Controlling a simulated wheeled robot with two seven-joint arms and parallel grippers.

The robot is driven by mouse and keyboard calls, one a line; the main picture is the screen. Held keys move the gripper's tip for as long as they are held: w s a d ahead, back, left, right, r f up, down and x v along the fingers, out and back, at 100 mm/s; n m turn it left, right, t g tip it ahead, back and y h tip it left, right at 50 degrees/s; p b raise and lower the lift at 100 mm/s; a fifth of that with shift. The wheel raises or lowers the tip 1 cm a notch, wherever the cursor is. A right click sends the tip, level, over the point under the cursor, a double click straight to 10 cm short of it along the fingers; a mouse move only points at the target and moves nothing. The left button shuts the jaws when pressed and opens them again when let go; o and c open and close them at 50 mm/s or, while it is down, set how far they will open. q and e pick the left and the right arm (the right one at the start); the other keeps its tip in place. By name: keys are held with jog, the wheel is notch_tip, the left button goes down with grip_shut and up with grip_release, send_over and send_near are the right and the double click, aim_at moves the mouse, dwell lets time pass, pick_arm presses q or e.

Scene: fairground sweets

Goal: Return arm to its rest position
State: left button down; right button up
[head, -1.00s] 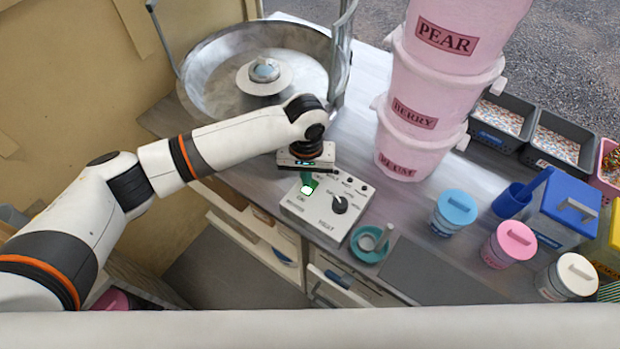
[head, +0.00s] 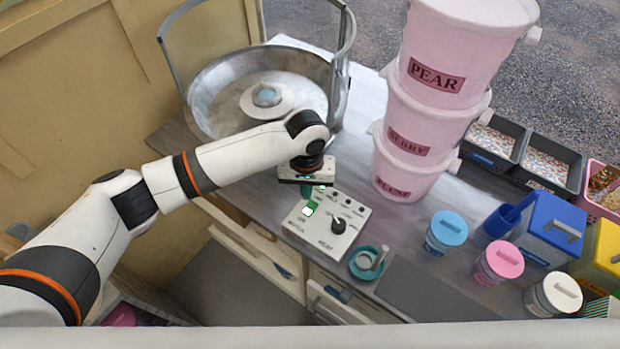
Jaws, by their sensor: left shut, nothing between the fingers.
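My left arm reaches in from the left of the head view. Its gripper (head: 307,190) points down over the back left part of a white control box (head: 340,236). The fingers are shut with nothing between them, and are partly hidden under the gripper body. The box has a dark knob (head: 338,225), several small buttons and a lit green switch (head: 309,208) close to the fingertips. I cannot tell whether the fingertips touch the box. My right gripper is not in view.
A large metal bowl (head: 210,98) with a hoop stands behind the arm. Stacked pink buckets (head: 400,150) rise right of the gripper. A teal dish (head: 366,263) sits by the box. Lidded jars (head: 447,232) and a blue bin (head: 552,225) stand at right. Open drawers (head: 262,258) lie below.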

pick_arm(q)
jog(key=s+d, duration=0.1)
jog(key=s+d+m+h, duration=0.1)
jog(key=s, duration=0.1)
jog(key=s+d+f+h, duration=0.1)
jog(key=s, duration=0.1)
jog(key=shift+s+d+f+m, duration=0.1)
jog(key=shift+s+d+m, duration=0.2)
jog(key=shift+m, duration=0.1)
jog(key=s+a+n+t+y, duration=0.1)
jog(key=s+a+t, duration=0.1)
jog(key=s+a, duration=0.8)
jog(key=s+a+t+y, duration=0.15)
jog(key=s+a, duration=0.45)
jog(key=a, duration=0.8)
notch_tip(320, 180, down, 31)
jog(key=s+g+b, duration=0.1)
jog(key=s+b, duration=0.1)
jog(key=b, duration=0.3)
jog(key=s+a+f+g+b, duration=0.1)
jog(key=s+a+f+b, duration=0.2)
jog(key=s+f, duration=1.3)
notch_tip(320, 180, down, 3)
jog(key=shift+f, duration=0.1)
